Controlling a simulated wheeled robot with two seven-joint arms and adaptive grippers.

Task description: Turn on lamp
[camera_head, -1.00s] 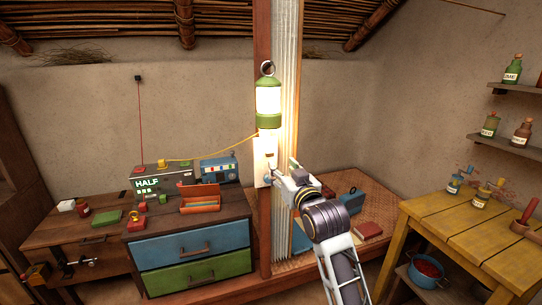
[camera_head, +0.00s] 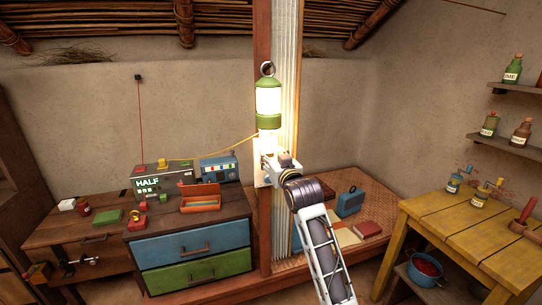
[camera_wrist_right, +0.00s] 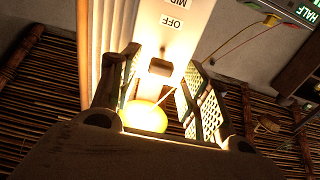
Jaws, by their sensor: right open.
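The lamp (camera_head: 268,100) is a green lantern with a top ring, on the post above a pale switch plate (camera_head: 259,180). Its glass glows brightly; its glow also shows in the right wrist view (camera_wrist_right: 145,115). The plate (camera_wrist_right: 185,35) there carries the labels "OFF" and "MID", upside down. A small dark switch knob (camera_wrist_right: 160,68) sits on the lamp side of "OFF". My right gripper (camera_head: 269,161) is at the plate, open, with its fingers either side of the knob; I cannot tell whether they touch it. My left gripper is not in view.
A yellow cable (camera_head: 215,152) runs from the post to the left bench. A drawer cabinet (camera_head: 190,247) with an orange tray (camera_head: 201,206) stands left of the post. A yellow table (camera_head: 455,225) and shelves (camera_head: 505,146) are at right.

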